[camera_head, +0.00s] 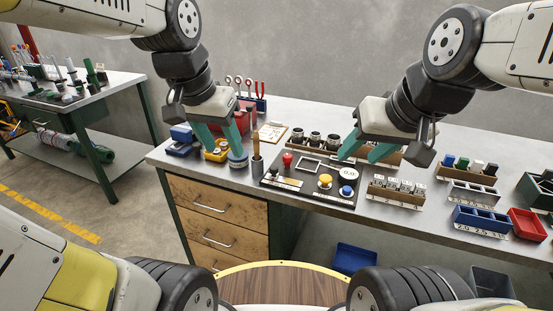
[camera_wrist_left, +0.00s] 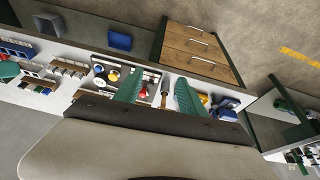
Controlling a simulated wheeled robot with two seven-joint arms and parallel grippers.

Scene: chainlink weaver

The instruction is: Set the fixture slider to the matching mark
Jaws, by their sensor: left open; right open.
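The dark fixture panel (camera_head: 312,197) lies on the grey workbench in the head view. It carries a red knob (camera_head: 287,158), a yellow button (camera_head: 325,181), a blue knob (camera_head: 347,190), a white round dial and a pale scale strip (camera_head: 285,182). I cannot tell which part is the slider or read its marks. My left gripper (camera_head: 221,142) is open and empty, above the bench left of the panel. My right gripper (camera_head: 366,149) is open and empty above the panel's back right. In the left wrist view the panel shows partly behind a finger, with its red knob (camera_wrist_left: 144,91) between the fingers.
A wooden-handled tool (camera_head: 257,164) stands just left of the panel. A rack of dark round parts (camera_head: 316,142) stands behind it, and a block rack (camera_head: 396,190) to its right. Blue bins (camera_head: 482,219) and a red bin (camera_head: 527,224) sit further right.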

